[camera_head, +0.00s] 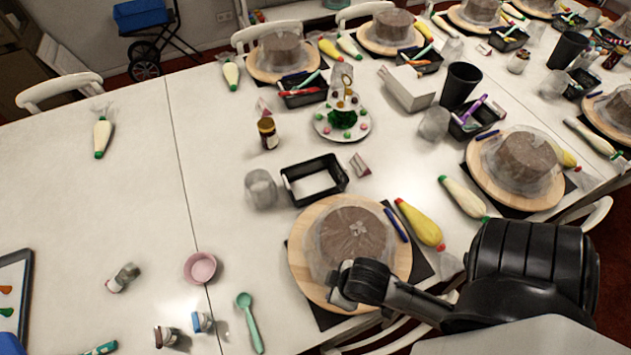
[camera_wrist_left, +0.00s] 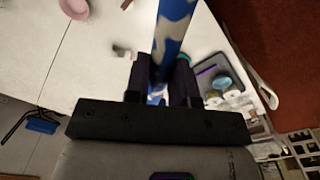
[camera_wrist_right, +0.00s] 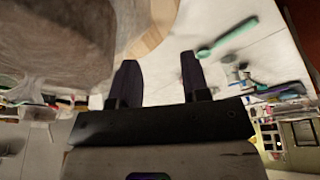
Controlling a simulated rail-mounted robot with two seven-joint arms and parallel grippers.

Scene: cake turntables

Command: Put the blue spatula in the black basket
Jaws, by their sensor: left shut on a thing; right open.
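A long blue thing with pale grey patches (camera_wrist_left: 172,28), which looks like the blue spatula, stands up between the fingers of my left gripper (camera_wrist_left: 160,75), shut on it. In the head view I do not make out the left gripper. The nearest black basket (camera_head: 322,193) sits mid-table; it looks empty, with a pale bottom. My right gripper (camera_head: 350,287) is over the front of the near cake board, close to the wrapped cake; its fingers stand apart and empty in the right wrist view (camera_wrist_right: 158,70).
The wrapped cake (camera_head: 350,235) on a round board (camera_head: 300,262) stands in front of the basket. A clear cup (camera_head: 261,188) is left of it, a cupcake stand (camera_head: 342,125) behind. A pink bowl (camera_head: 200,267) and green spoon (camera_head: 250,325) lie front left.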

